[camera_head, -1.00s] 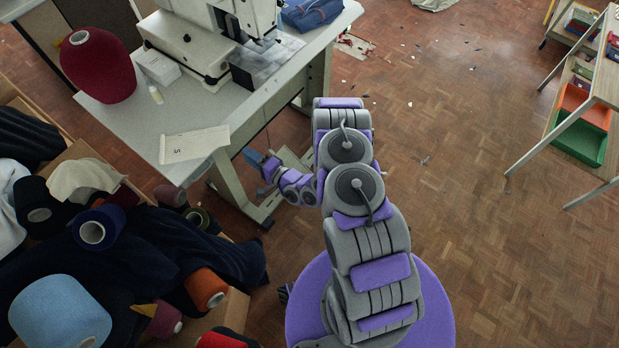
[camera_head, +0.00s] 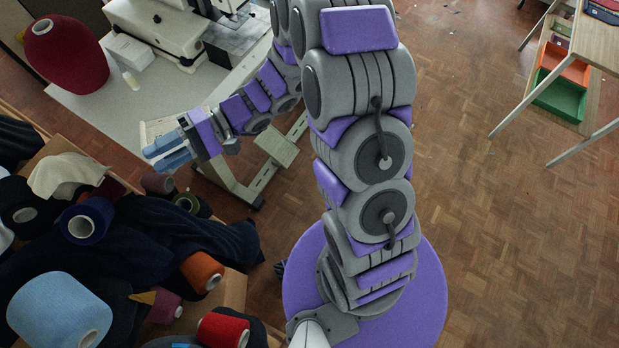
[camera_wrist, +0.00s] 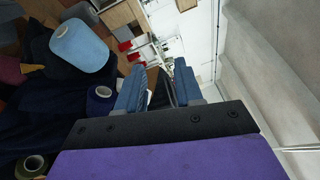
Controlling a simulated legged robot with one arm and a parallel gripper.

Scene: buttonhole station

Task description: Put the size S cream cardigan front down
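The worktable (camera_head: 92,118) carries a dark red yarn cone (camera_head: 67,58), a small white box (camera_head: 130,50) and a sewing machine (camera_head: 160,25). A carton (camera_head: 232,292) of yarn cones and dark cloth stands lower left. A shelf (camera_head: 566,85) stands at right; the floor between is open.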

